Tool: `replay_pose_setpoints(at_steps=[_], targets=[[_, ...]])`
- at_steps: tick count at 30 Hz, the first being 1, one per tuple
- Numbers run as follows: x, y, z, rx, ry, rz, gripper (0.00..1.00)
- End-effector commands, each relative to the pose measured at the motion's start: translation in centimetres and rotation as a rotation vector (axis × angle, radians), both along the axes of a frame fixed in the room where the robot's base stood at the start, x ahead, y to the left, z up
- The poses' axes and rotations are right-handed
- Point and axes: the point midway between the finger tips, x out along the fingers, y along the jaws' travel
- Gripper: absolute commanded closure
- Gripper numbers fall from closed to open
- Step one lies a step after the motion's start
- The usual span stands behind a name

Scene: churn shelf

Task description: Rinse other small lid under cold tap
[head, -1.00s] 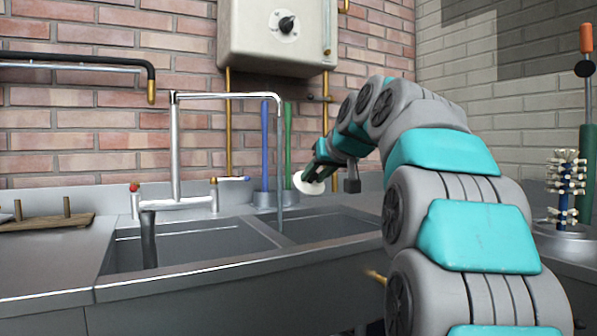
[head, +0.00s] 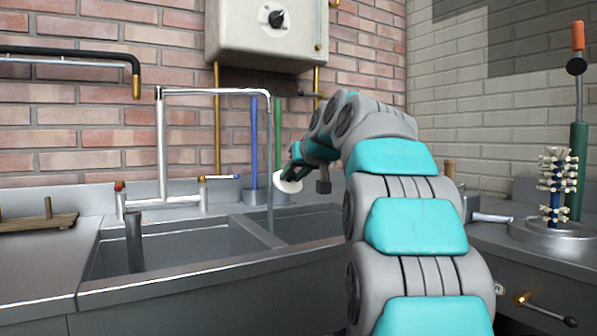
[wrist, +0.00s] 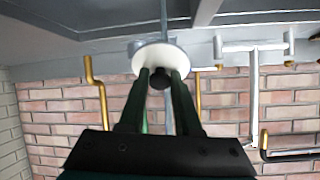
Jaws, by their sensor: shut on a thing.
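The small white round lid (head: 289,183) is tilted in the air in the head view. My gripper (head: 293,175) is shut on it. In the wrist view the two dark green fingers hold the dark knob (wrist: 158,78) on the white lid (wrist: 150,58). The tap (head: 163,150) has a long chrome spout reaching right. A thin grey vertical column (head: 270,205) hangs from the spout end, just left of the lid; I cannot tell how much is pipe and how much water. The red-marked valve (head: 119,187) and blue-marked valve (head: 220,177) flank the tap.
The steel sink (head: 180,245) has two basins; the lid is above the right one's back edge. Blue (head: 254,145) and green (head: 278,130) rods stand behind the spout. A white heater box (head: 265,40) hangs above. A peg rack (head: 555,190) stands far right.

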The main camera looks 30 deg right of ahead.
Motion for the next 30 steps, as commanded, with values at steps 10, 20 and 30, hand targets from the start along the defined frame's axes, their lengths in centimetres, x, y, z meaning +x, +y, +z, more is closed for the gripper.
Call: replay_pose_setpoints(at_steps=[10, 20, 30], targets=[[3.0, 0.1, -0.9, 0.001, 0.002, 0.000, 1.00], [5.9, 0.2, -1.7, 0.001, 0.002, 0.000, 1.00], [8.2, 0.3, -2.4, 0.001, 0.002, 0.001, 1.00]])
